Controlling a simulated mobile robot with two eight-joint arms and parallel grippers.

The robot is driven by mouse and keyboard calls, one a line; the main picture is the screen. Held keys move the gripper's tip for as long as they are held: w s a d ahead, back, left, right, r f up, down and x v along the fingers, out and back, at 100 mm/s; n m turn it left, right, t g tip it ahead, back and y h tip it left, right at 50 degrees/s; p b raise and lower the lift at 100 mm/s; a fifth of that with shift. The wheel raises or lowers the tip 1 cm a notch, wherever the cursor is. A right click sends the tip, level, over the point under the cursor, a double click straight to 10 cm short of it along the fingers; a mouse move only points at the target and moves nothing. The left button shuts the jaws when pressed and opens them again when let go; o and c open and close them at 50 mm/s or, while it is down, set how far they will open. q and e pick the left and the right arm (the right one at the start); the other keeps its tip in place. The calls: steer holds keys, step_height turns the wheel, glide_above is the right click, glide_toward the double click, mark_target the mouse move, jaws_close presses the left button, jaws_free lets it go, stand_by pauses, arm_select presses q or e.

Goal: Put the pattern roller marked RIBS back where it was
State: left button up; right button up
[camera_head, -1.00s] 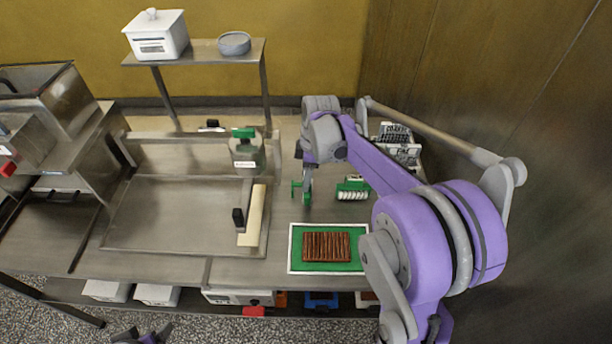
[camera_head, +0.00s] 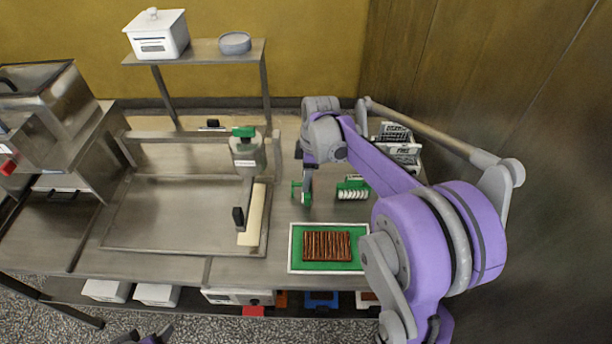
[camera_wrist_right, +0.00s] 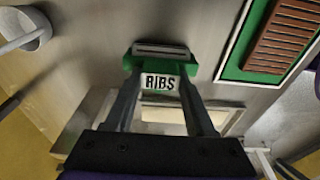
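The pattern roller marked RIBS (camera_wrist_right: 160,70) has a green frame and a white label facing the right wrist camera. My right gripper (camera_wrist_right: 158,82) has a finger on each side of the label and appears shut on the roller. In the head view the right gripper (camera_head: 304,187) holds the green roller (camera_head: 301,194) above the steel table, left of another green roller (camera_head: 353,190) with a pale ribbed cylinder. A rack with labels (camera_head: 398,150) stands at the back right, partly hidden by my arm. My left gripper (camera_head: 148,338) is cut off at the bottom edge.
A brown ribbed slab (camera_head: 327,246) lies on a green mat with a white rim (camera_head: 291,250) at the front. A steel basin (camera_head: 175,225) and a green-topped container (camera_head: 246,155) are to the left. A wooden wall (camera_head: 530,120) bounds the right side.

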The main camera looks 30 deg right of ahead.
step_height(320, 180, up, 12)
steer(key=d+p, duration=0.1)
steer(key=s+a+f+m+t, duration=0.1)
steer(key=s+a+f+m, duration=0.2)
steer(key=s, duration=0.3)
steer(key=s+a+f+m+t+h, duration=0.1)
steer(key=s+a+f+m+t, duration=0.1)
steer(key=s+a+f+m, duration=0.2)
steer(key=s+a+f+m+t, duration=0.1)
steer(key=s+a+f+m, duration=0.2)
steer(key=s, duration=0.5)
steer(key=shift+s+a+f+m+t, duration=0.1)
steer(key=shift+s+a+m+t, duration=0.1)
steer(key=shift+a+m, duration=0.25)
steer(key=shift+s+a+f+m+t, duration=0.1)
steer(key=shift+s+a+m+t, duration=0.15)
steer(key=shift+a, duration=0.35)
steer(key=shift+a+f, duration=0.1)
arm_select(q)
steer(key=shift+w+r, duration=0.5)
steer(key=shift+r, duration=0.35)
steer(key=shift+d, duration=0.1)
